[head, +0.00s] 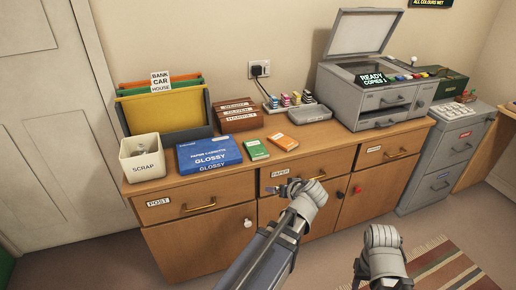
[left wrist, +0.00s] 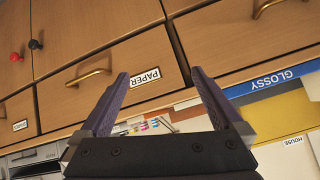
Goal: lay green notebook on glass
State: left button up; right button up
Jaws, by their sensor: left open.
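The green notebook (head: 256,149) lies flat on the bureau top, between the blue GLOSSY box and an orange notebook. The copier (head: 385,100) stands at the right end of the bureau with its lid (head: 362,32) raised. Its glass (head: 362,67) is a dark strip behind the READY display and looks bare. My left gripper (head: 297,187) is in front of the PAPER drawer, below the notebook and apart from it. The left wrist view shows its jaws (left wrist: 160,78) open and empty. My right gripper (head: 383,238) is low at the right; its fingers are not clear.
The orange notebook (head: 283,141) lies right of the green one. The GLOSSY box (head: 208,154), scrap bin (head: 142,158) and file holder (head: 163,105) fill the left. Drawer handles (head: 199,206) jut from the front.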

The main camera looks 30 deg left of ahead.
aim_at(259, 153)
pick_arm(q)
jog(key=w+a+r+n+t+y, duration=0.1)
jog(key=a+r, duration=0.1)
jog(key=a, duration=0.1)
jog(key=w+a+r+n+y, duration=0.1)
jog(key=w+a+r, duration=0.1)
jog(key=a, duration=0.1)
jog(key=w+a+r+n+t, duration=0.1)
jog(key=w+a+r, duration=0.1)
jog(key=a, duration=0.2)
jog(key=shift+w+r+t+y, duration=0.25)
jog(key=shift+t+y, duration=0.05)
jog(key=shift+y, duration=0.1)
jog(key=b+x, duration=0.1)
jog(key=x, duration=0.1)
jog(key=b+x, duration=0.1)
jog(key=x, duration=0.1)
jog(key=shift+w+f, duration=0.15)
jog(key=shift+f, duration=0.2)
jog(key=shift+w+a+f+b, duration=0.1)
jog(key=shift+w+a+b, duration=0.15)
jog(key=shift+a+b, duration=0.1)
jog(key=shift+d, duration=0.1)
jog(key=c, duration=1.3)
notch_tip(259, 153, up, 25)
jog(key=p, duration=2.5)
jog(key=shift+p, duration=0.3)
